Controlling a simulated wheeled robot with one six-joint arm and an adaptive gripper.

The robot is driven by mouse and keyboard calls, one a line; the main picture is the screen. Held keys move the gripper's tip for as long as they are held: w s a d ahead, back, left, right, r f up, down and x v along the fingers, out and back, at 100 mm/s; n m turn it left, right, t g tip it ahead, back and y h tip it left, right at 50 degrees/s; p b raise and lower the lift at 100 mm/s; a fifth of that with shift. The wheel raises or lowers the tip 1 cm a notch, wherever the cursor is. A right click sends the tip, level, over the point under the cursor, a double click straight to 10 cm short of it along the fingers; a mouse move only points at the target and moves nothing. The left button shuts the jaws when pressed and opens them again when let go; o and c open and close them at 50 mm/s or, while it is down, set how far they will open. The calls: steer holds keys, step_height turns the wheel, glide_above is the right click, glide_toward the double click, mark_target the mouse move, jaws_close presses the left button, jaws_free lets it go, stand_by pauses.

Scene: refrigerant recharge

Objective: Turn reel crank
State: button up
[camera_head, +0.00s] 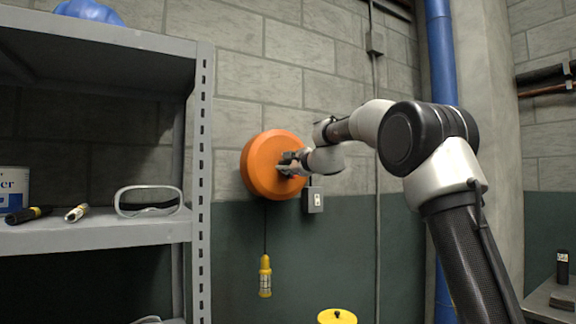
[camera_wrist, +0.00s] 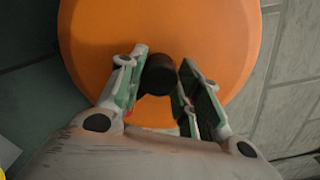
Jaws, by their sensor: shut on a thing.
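An orange round reel (camera_head: 262,165) is mounted on the wall in the middle of the head view, and it fills much of the wrist view (camera_wrist: 215,40). A dark crank knob (camera_wrist: 159,75) stands out from its face. My gripper (camera_head: 288,163) is at the front of the reel. In the wrist view my gripper (camera_wrist: 162,85) has its two fingers on either side of the knob, shut on it. The rest of the crank is hidden behind the knob and fingers. A yellow work lamp (camera_head: 265,277) hangs from the reel on a dark cord.
A grey metal shelf (camera_head: 203,180) stands at the left, with safety goggles (camera_head: 148,202) and small tools on it. A wall outlet box (camera_head: 313,200) is just right of the reel. A blue pipe (camera_head: 441,60) runs behind my arm. A yellow-topped object (camera_head: 337,316) is at the bottom.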

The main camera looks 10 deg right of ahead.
steer(key=shift+a+r, duration=0.1)
steer(key=shift+r, duration=0.15)
steer(key=o, duration=1)
steer(key=shift+o, duration=0.2)
steer(key=shift+w+f, duration=0.1)
steer(key=shift+f, duration=0.05)
steer(key=v, duration=1.2)
